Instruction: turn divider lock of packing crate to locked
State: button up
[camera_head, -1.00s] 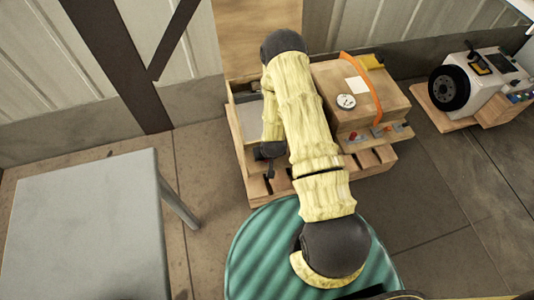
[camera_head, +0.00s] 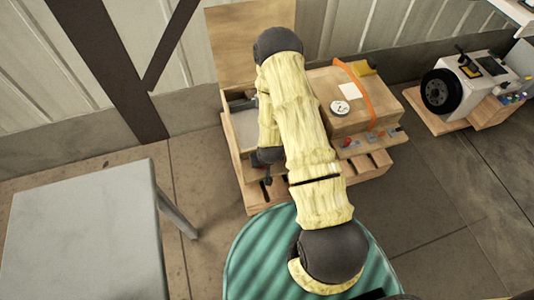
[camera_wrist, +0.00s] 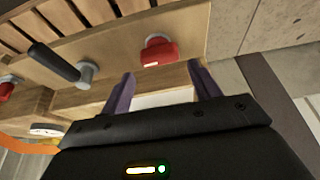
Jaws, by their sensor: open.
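The wooden packing crate (camera_head: 236,165) stands on the floor beyond my base, partly hidden by my arm. In the wrist view, its wooden front board (camera_wrist: 120,50) carries a red knob (camera_wrist: 160,51) and a black lever handle (camera_wrist: 54,62) on a grey collar. I cannot tell for sure which of these is the divider lock. My gripper (camera_wrist: 161,72) is open and empty, with purple fingers either side of a gap. The red knob lies just beyond the fingertips, apart from them as far as I see. The head view hides the fingers.
A wooden box (camera_head: 318,90) with an orange strap (camera_head: 362,90) and a round gauge (camera_head: 340,108) sits at the crate's right. A grey table (camera_head: 85,230) stands left. A machine with a black wheel (camera_head: 441,92) is at the far right. Floor between table and crate is clear.

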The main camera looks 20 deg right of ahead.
jog(key=p+v, duration=0.2)
jog(key=v, duration=1.1)
jog(key=shift+s+r, duration=0.15)
jog(key=s+r+g+p, duration=0.1)
jog(key=s+r+p, duration=0.2)
jog(key=r+p, duration=0.8)
jog(key=s+r+p, duration=0.4)
jog(key=r+p, duration=0.7)
jog(key=r, duration=2.4)
jog(key=shift+g, duration=0.4)
jog(key=shift+s, duration=0.1)
